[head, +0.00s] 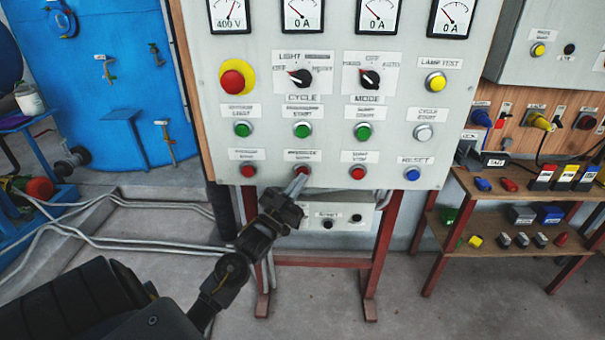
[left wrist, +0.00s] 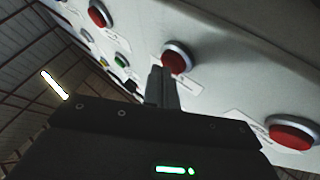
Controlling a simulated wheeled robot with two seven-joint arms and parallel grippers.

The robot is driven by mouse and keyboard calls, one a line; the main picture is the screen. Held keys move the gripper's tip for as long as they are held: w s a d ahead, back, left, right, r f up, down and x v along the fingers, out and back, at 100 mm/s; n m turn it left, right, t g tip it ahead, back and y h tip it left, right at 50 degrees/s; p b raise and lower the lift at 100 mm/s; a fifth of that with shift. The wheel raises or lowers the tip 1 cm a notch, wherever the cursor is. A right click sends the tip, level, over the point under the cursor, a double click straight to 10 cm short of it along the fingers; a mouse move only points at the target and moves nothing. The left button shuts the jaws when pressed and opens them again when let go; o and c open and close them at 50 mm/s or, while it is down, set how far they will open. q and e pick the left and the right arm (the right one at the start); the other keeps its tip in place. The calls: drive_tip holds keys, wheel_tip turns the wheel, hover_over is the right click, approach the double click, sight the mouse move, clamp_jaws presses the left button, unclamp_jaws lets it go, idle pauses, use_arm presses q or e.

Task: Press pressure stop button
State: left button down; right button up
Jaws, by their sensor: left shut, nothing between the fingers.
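The control panel (head: 325,95) is a light grey board with rows of buttons. The pressure stop button (head: 303,169) is red and sits in the bottom row, second from left, under a label that is hard to read. My left gripper (head: 298,182) is shut and empty, its fingertips at the lower edge of this button and partly covering it. In the left wrist view the fingers (left wrist: 162,88) point at a red button (left wrist: 176,58), with the tips at its near edge; I cannot tell whether they touch it. My right gripper is not in view.
Neighbouring red buttons (head: 248,171) and (head: 357,172) lie on either side in the same row, with green buttons (head: 302,129) above. A blue reset button (head: 412,175) is further right. A wooden shelf (head: 520,190) with small parts stands right, a blue tank (head: 110,80) left.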

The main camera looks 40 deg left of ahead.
use_arm(q)
drive_tip(key=shift+s+d, duration=0.35)
drive_tip(key=shift+s, duration=0.1)
drive_tip(key=shift+s+d+p, duration=0.55)
drive_tip(key=shift+s+d, duration=0.2)
drive_tip(key=shift+s, duration=0.25)
drive_tip(key=shift+s+d+p, duration=0.55)
drive_tip(key=shift+s+d, duration=0.2)
drive_tip(key=shift+s, duration=0.25)
